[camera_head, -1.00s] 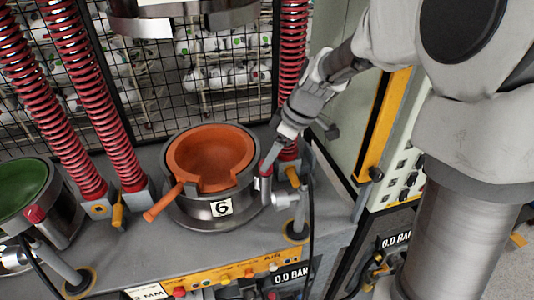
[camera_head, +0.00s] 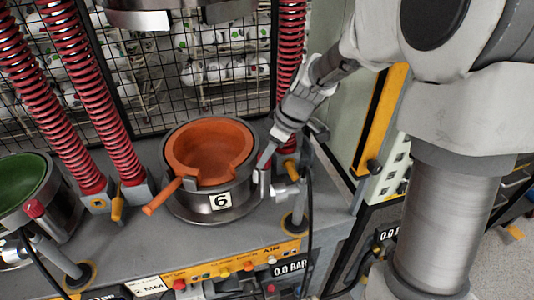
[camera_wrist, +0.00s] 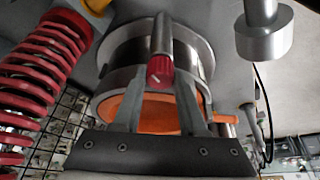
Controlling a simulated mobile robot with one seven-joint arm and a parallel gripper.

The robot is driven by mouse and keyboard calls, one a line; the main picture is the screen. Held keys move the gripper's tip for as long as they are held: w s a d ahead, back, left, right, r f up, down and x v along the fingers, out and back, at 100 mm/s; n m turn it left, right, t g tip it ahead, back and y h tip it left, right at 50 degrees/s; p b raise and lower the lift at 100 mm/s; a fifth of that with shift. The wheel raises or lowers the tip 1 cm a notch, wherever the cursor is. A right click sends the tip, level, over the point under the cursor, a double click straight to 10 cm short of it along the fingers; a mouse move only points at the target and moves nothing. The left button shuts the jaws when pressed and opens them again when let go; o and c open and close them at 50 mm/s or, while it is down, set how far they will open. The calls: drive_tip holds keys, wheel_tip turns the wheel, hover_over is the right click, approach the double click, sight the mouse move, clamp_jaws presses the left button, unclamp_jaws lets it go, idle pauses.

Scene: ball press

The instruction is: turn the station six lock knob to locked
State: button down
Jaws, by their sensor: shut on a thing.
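Station six is a steel cup with an orange bowl-shaped insert (camera_head: 210,150) and a white label "6" (camera_head: 220,201) on its front. Its lock knob (camera_wrist: 160,70) is red with a pale mark and sits at the end of a steel rod in the wrist view. My gripper (camera_wrist: 160,78) has one finger on each side of the knob and is shut on it. In the head view my gripper (camera_head: 266,156) reaches down at the right rim of the cup, and the knob is mostly hidden there.
A red spring column (camera_head: 290,70) stands close behind my gripper. A steel post (camera_head: 298,205) with a black hose is just to the right. A green cup (camera_head: 22,185) sits at the left. A panel with coloured buttons (camera_head: 235,268) runs along the front edge.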

drive_tip(key=shift+m+b, duration=0.4)
drive_tip(key=shift+b, duration=0.05)
drive_tip(key=shift+s+a+f+m+t+h+b, duration=0.1)
drive_tip(key=shift+m+t+h+b, duration=0.2)
drive_tip(key=shift+m+t+b, duration=0.5)
drive_tip(key=shift+s+a+m+h, duration=0.1)
drive_tip(key=shift+m+h, duration=0.6)
drive_tip(key=shift+m, duration=1.7)
drive_tip(key=shift+c, duration=2.2)
unclamp_jaws()
drive_tip(key=shift+t, duration=0.3)
